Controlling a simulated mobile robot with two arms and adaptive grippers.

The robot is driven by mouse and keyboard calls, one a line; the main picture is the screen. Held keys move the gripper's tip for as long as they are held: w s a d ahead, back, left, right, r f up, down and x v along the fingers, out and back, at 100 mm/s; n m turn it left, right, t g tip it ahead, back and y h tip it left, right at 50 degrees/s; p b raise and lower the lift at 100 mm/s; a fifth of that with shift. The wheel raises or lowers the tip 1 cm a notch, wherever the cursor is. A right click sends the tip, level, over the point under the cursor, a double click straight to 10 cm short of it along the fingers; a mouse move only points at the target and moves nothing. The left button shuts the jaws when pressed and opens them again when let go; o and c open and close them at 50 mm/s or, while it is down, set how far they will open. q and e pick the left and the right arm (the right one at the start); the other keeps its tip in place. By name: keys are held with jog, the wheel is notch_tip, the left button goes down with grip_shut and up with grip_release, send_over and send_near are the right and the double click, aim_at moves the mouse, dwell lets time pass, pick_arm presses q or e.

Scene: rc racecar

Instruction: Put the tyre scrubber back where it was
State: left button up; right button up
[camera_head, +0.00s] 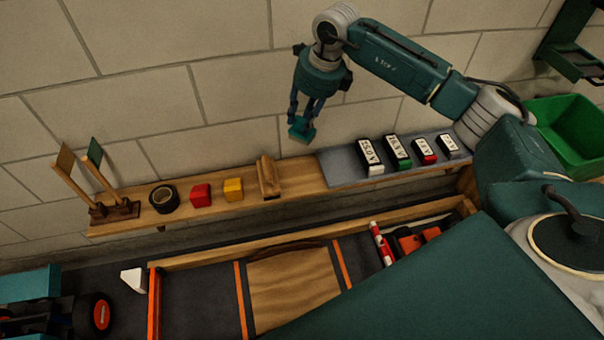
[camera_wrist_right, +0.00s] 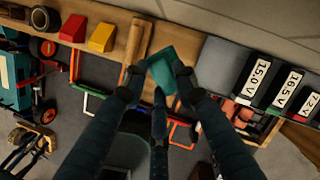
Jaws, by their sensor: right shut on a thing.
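My right gripper (camera_head: 303,118) is shut on a small teal block (camera_head: 301,130), which looks to be the tyre scrubber. It holds the block in the air in front of the wall, above the shelf (camera_head: 306,178). In the right wrist view the teal block (camera_wrist_right: 178,66) sits between the fingertips, over the shelf between a wooden piece (camera_wrist_right: 139,40) and the grey mat (camera_wrist_right: 222,66). Fingers hide part of the block. My left gripper is not in view.
Along the shelf are two upright flags (camera_head: 94,152), black tape (camera_head: 165,199), a red block (camera_head: 200,194), a yellow block (camera_head: 233,189) and a wooden piece (camera_head: 268,177). Several labelled packs (camera_head: 397,152) stand on the grey mat (camera_head: 345,171). A green bin (camera_head: 570,128) is at right.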

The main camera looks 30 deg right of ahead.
notch_tip(320, 180, down, 18)
jog(key=b, duration=0.3)
jog(key=shift+f, duration=0.25)
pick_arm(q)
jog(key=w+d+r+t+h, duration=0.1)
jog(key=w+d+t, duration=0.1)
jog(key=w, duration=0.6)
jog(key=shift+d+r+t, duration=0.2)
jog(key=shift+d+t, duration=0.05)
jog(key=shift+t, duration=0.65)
pick_arm(e)
jog(key=shift+f, duration=0.1)
jog(key=o, duration=1)
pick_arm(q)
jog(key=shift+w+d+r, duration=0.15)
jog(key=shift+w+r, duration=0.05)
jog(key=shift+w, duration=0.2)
